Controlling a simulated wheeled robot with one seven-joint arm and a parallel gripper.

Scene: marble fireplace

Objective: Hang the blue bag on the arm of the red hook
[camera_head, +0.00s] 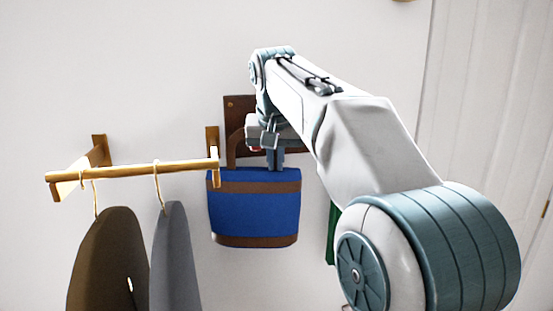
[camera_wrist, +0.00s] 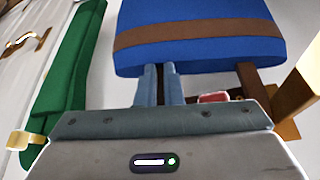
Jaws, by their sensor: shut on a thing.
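The blue bag (camera_head: 253,212) has brown bands and a brown handle (camera_head: 233,150). It hangs upright below my gripper (camera_head: 275,160) in the head view, in front of the wall. My gripper is shut on the bag at its top right; whether the fingers hold the handle or the top edge is hard to tell. In the wrist view the fingers (camera_wrist: 163,84) meet the edge of the blue bag (camera_wrist: 200,40). A small red part, likely the red hook (camera_wrist: 213,97), shows beside the fingers, close to the handle (camera_wrist: 249,80). My arm mostly hides it in the head view.
A brown board (camera_head: 236,104) is on the wall behind my gripper. A wooden rail (camera_head: 130,171) with a brown garment (camera_head: 108,265) and a grey garment (camera_head: 174,260) stands close left of the bag. A green bag (camera_wrist: 68,70) hangs on the other side. A white door (camera_head: 490,110) is at right.

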